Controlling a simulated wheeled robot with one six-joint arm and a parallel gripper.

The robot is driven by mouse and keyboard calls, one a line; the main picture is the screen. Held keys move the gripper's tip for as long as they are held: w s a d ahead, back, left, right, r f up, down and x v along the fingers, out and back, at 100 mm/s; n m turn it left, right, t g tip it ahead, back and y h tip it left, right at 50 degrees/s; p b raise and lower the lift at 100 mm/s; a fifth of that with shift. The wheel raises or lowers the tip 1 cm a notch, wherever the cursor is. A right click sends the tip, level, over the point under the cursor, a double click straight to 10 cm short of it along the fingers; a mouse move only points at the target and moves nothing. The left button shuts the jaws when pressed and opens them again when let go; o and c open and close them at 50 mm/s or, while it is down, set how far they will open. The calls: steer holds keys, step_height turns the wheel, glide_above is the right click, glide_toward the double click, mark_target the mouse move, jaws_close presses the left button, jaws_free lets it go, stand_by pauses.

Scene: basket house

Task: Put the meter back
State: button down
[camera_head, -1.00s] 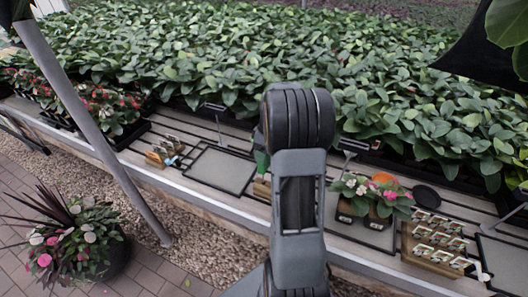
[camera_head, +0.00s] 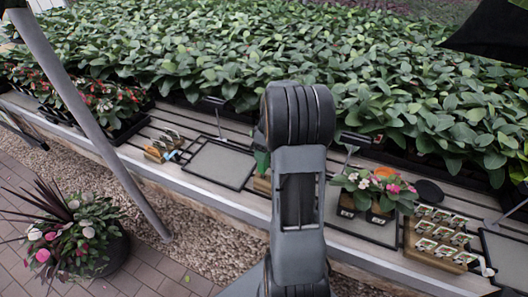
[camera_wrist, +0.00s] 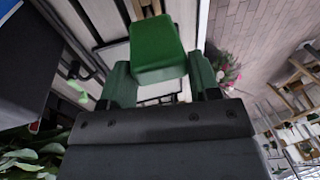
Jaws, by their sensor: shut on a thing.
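The meter looks to be the green box-shaped thing (camera_wrist: 158,48) in the wrist view. My gripper (camera_wrist: 163,82) is shut on it, with one dark green finger at each side. The meter's top face and near side show; its far parts are hidden. In the head view my own arm hides the gripper and most of what it holds. A bit of green (camera_head: 262,160) shows at the arm's left edge, above a small wooden block (camera_head: 262,184) on the bench; I cannot tell whether it is the meter.
The slatted bench (camera_head: 165,120) carries a flat grey tray (camera_head: 218,165), a small wooden holder with labels (camera_head: 163,148), potted flowers (camera_head: 372,190), a black disc (camera_head: 429,191) and a wooden tray of seed packets (camera_head: 432,236). Dense leafy plants (camera_head: 230,50) fill the back. A slanted pole (camera_head: 95,125) stands at left.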

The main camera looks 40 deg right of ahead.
steer(key=shift+f+b, duration=1.3)
steer(key=shift+f, duration=0.6)
steer(key=shift+c, duration=1.3)
jaws_free()
step_height(320, 180, up, 14)
steer(key=d, duration=0.3)
steer(key=shift+f, duration=0.2)
steer(key=shift+w, duration=0.1)
